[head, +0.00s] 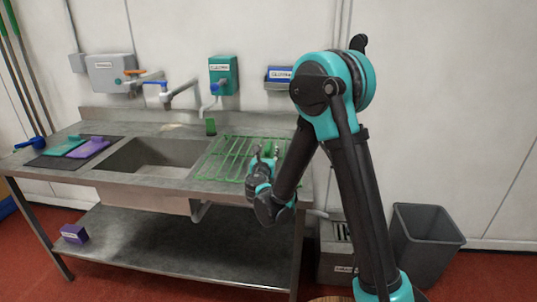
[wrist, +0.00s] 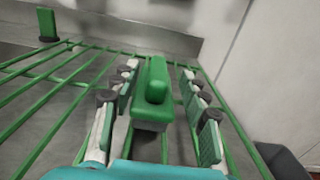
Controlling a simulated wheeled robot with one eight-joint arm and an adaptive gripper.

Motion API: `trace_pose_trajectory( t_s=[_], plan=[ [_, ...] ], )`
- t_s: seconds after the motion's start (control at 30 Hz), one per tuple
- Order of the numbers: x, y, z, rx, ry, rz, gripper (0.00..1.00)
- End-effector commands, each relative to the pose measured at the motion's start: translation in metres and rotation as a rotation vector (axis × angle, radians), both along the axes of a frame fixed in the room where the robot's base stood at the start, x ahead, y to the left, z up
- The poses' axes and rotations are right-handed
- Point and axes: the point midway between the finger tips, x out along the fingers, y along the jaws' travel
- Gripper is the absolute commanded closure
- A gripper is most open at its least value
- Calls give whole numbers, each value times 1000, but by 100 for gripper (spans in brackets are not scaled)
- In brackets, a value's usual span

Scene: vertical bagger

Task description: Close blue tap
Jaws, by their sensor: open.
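The blue tap handle (head: 155,84) sits on the grey mixer tap (head: 180,93) behind the sink, beside an orange handle (head: 148,75). The blue handle points left and roughly level; whether it is open is too small to tell. My gripper (head: 262,158) is low over the drying rack, well to the right of the tap. In the wrist view my gripper (wrist: 158,72) is open, its fingers on either side of a green block-shaped item (wrist: 152,112). Touch with it cannot be told. The taps are not in the wrist view.
The green wire rack (head: 215,160) lies right of the sink (head: 150,155). A small green block (head: 211,126) stands behind the rack. Green and purple items (head: 92,147) lie on a dark mat at left. A teal dispenser (head: 223,75) hangs right of the tap. A grey bin (head: 425,240) stands right.

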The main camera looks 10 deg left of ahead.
Motion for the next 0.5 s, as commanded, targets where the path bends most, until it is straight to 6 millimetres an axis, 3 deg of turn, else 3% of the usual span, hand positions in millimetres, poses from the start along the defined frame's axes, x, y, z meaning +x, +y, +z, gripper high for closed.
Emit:
trace_pose_trajectory(
  t_s=[0.23,0.5],
  plan=[
    [35,0,-1,0,0,-2,55],
    [41,0,-1,0,0,-1,55]
  ],
)
